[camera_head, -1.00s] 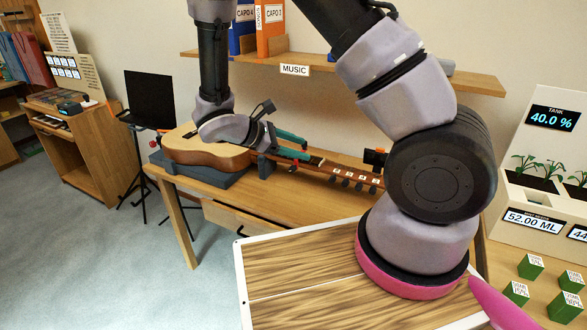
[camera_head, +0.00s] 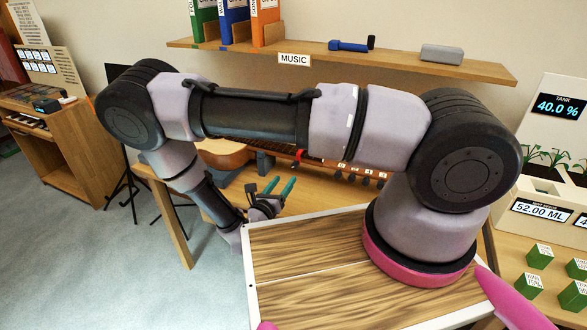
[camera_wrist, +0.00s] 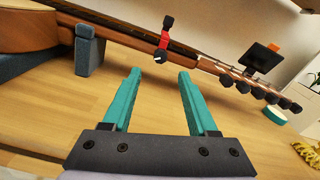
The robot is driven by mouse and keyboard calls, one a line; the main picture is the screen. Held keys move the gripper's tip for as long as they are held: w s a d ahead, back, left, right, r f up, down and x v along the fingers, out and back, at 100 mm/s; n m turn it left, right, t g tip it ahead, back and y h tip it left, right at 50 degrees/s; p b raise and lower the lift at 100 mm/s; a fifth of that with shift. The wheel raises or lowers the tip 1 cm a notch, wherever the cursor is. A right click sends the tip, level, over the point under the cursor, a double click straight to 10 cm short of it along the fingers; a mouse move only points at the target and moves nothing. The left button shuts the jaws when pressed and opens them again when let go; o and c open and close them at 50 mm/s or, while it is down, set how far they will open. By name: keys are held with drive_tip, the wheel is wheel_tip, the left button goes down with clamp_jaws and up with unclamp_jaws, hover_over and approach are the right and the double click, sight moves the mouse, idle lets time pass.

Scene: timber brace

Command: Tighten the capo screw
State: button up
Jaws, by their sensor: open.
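The guitar lies on the table, its body (camera_head: 225,154) partly hidden behind my arm in the head view. In the wrist view its neck (camera_wrist: 115,33) runs from upper left toward the headstock at right. A red capo (camera_wrist: 165,42) with a black top sits across the neck. A dark screw knob with a white mark (camera_wrist: 160,57) is on its near, lower side. The capo also shows small in the head view (camera_head: 298,155). My gripper (camera_head: 279,184) is open and empty, in front of the neck. In the wrist view its teal fingers (camera_wrist: 160,76) point toward the capo, apart from it.
A grey-blue neck support (camera_wrist: 88,52) stands left of my fingers. A black device with an orange part (camera_wrist: 262,55) sits by the headstock, above several dark tuning pegs. A teal roll (camera_wrist: 275,114) lies on the table (camera_wrist: 40,115). The wall shelf (camera_head: 400,66) is above.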

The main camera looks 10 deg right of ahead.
sight(294, 167)
drive_tip(key=x, duration=0.8)
clamp_jaws()
